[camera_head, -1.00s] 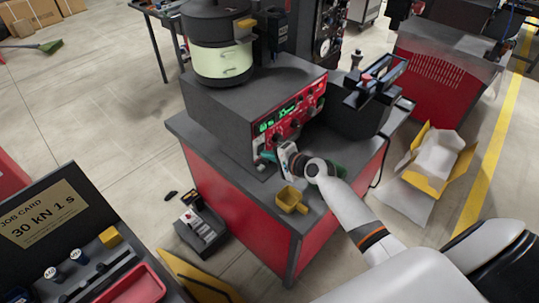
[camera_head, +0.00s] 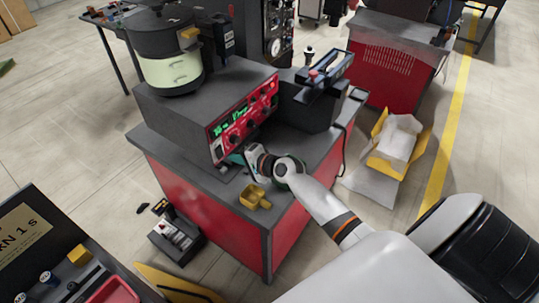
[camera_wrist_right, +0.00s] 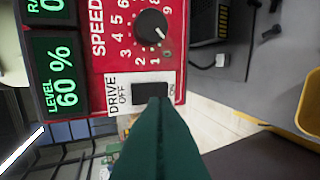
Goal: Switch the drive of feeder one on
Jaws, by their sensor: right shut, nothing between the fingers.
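The feeder's red control panel (camera_head: 243,117) with green displays and dark knobs is on the front of the grey feeder base. In the right wrist view, the black drive rocker switch (camera_wrist_right: 146,93) sits on a white plate marked DRIVE, OFF and ON. My right gripper (camera_head: 237,158) is at the panel's lower edge in the head view. Its green fingers are shut with nothing between them, and their tips (camera_wrist_right: 156,104) overlap the switch toward the ON end. The tips hide part of the switch; I cannot tell contact or its position. My left gripper is not in view.
The feeder bowl (camera_head: 170,65) stands on the base. A black linear unit (camera_head: 318,92) stands right of the panel. A small yellow scoop (camera_head: 255,197) lies on the bench near my right arm. An open yellow box (camera_head: 396,143) is on the floor at right.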

